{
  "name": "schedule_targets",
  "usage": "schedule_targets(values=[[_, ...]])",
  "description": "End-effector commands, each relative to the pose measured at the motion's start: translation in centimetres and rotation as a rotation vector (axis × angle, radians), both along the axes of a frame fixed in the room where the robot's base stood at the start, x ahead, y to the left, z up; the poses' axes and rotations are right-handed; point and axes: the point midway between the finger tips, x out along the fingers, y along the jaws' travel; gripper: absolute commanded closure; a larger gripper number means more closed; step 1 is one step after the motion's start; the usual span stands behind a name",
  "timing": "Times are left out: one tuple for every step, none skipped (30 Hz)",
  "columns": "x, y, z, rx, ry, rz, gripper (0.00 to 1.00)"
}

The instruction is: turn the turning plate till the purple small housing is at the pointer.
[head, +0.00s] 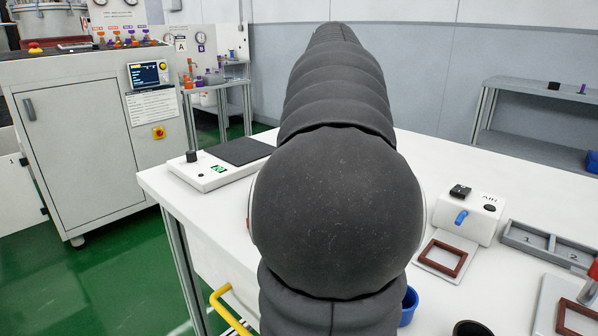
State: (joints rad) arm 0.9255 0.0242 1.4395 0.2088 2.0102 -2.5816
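My dark, ribbed arm fills the middle of the head view and hides much of the white table (425,160) behind it. My gripper is not in view, so its state does not show. I cannot see the turning plate or its pointer. I cannot make out the purple small housing on any plate. A small purple item (582,89) stands on the grey shelf at the right, too small to identify.
A white scale-like device (214,172) with a dark pad sits at the table's left. A white box with a blue lever (464,217), a brown frame (441,258) and a grey numbered tray (545,246) are at the right. A blue cup (408,306) is partly hidden by my arm.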

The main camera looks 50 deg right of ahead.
Motion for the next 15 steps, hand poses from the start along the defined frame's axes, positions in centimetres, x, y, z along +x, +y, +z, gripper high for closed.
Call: schedule_targets(values=[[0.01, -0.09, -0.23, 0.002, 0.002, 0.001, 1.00], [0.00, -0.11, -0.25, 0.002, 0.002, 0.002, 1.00], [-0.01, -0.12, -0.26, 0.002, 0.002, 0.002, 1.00], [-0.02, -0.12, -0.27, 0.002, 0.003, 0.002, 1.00], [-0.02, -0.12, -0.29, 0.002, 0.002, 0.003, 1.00], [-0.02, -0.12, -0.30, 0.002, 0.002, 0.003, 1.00], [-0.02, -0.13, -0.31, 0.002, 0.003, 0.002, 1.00], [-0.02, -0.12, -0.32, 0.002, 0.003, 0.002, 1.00], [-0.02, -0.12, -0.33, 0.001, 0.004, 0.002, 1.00], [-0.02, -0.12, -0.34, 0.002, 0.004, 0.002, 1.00], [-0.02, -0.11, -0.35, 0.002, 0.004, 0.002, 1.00], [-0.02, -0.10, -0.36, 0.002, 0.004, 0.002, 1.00], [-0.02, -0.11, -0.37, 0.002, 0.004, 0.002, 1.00], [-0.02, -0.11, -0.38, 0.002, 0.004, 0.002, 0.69], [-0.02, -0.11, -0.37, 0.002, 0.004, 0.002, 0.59]])
